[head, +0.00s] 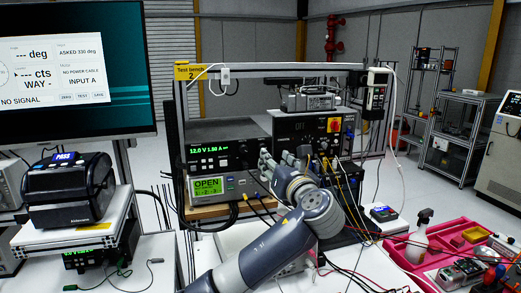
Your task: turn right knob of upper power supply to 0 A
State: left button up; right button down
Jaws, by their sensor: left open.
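The upper power supply (218,133) is a dark box on the bench rack, left of a larger black unit. Its green display (211,149) appears to read 12.0 V 1.50 A. My left gripper (266,161) is open at the right end of its front face, with the arm coming up from the bottom of the head view. The right knob is hidden or too small to make out beside the fingers, and I cannot tell whether they touch it. My right gripper is not in view.
Below the supply is a unit with a green OPEN screen (208,187). The black unit (300,125) with a red-and-yellow switch stands close right of the gripper. Cables hang in front of it. A red tray (455,233) lies at right, a monitor (75,65) stands at left.

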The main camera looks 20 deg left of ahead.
pick_arm(q)
jog(key=p+x, duration=0.3)
jog(key=x, duration=0.5)
jog(key=shift+w+a+r, duration=0.1)
jog(key=shift+a, duration=0.15)
jog(key=shift+w+a+p, duration=0.15)
jog(key=shift+w+p, duration=0.15)
jog(key=shift+w, duration=0.1)
grip_shut()
